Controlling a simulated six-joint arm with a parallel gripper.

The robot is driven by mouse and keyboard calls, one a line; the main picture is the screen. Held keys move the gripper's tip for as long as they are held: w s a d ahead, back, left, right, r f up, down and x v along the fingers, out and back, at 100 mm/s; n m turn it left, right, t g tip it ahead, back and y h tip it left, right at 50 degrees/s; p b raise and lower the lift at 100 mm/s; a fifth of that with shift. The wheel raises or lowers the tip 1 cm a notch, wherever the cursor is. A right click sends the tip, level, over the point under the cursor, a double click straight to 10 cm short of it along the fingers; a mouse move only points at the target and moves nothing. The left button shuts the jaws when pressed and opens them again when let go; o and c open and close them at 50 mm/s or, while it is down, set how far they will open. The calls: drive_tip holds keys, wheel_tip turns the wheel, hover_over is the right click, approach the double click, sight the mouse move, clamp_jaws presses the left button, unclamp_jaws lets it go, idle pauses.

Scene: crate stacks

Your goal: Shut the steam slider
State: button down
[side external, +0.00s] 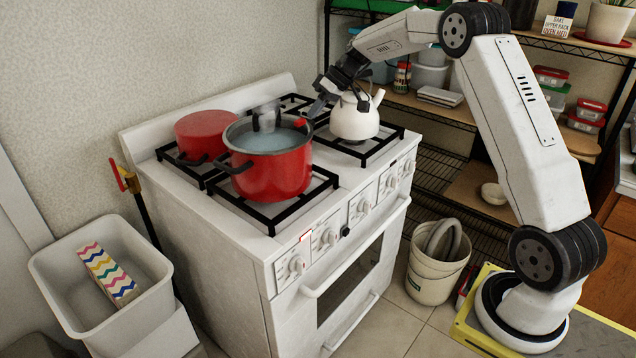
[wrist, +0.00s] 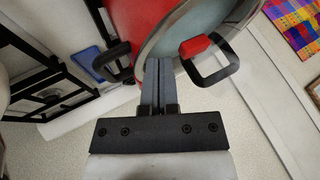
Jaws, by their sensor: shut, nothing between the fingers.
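The large red pot (side external: 268,178) stands on the front burner under a glass lid (side external: 262,138) with a metal rim. A small red piece, seemingly the steam slider (wrist: 195,46), shows at the black loop handle (wrist: 213,72) in the wrist view. In the side view a small red piece also shows at the lid's right edge. Steam rises near the black lid handle. My gripper (side external: 316,108) is just right of the lid, shut and empty. In the wrist view its fingertips (wrist: 158,68) point toward the lid rim, left of the red piece. I cannot tell whether they touch anything.
A smaller red pot (side external: 205,132) stands behind left, and a white kettle (side external: 355,117) right of my gripper. Black burner grates (side external: 273,222) rise from the white stove (side external: 235,240). Shelves (side external: 450,105) stand behind right. A grey bin (side external: 62,300) and a bucket (side external: 432,283) flank the stove.

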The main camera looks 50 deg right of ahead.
sight(290, 130)
drive_tip(key=shift+a, duration=0.55)
drive_tip(key=shift+a, duration=2.95)
drive_tip(key=shift+d, duration=0.4)
drive_tip(key=d, duration=0.2)
drive_tip(key=d+r, duration=0.1)
drive_tip(key=d, duration=0.1)
drive_tip(key=shift+s, duration=0.15)
drive_tip(key=v, duration=0.9)
drive_tip(key=shift+a+f, duration=0.1)
